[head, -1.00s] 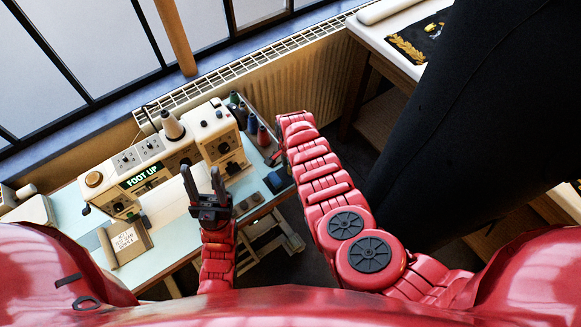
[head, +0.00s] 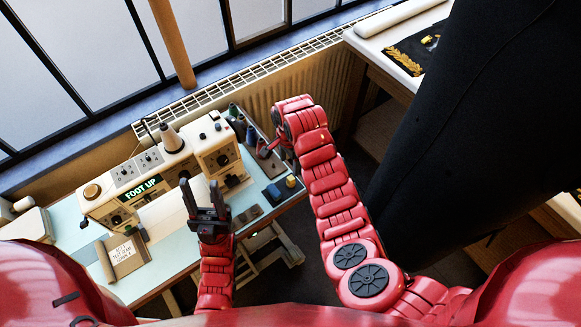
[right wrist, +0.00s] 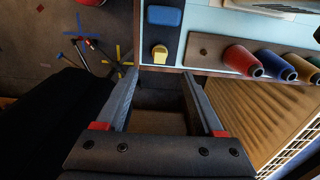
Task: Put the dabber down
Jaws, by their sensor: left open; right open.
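A small yellow piece (head: 291,181), which may be the dabber, sits at the table's right end beside a blue block (head: 273,193). In the right wrist view the yellow piece (right wrist: 159,53) rests on a dark pad near the table edge, below the blue block (right wrist: 164,16). My right gripper (right wrist: 159,74) is open and empty, its fingertips just short of the yellow piece in that view. In the head view my right gripper is mostly hidden by its own wrist. My left gripper (head: 201,183) is open and empty, upright in front of the sewing machine.
A cream sewing machine (head: 130,190) stands on the pale blue table (head: 180,258). A rack (right wrist: 205,50) of thread spools is right of the yellow piece. A radiator (head: 275,98) is behind. A large black shape (head: 465,120) fills the right. A labelled brown pad lies at left.

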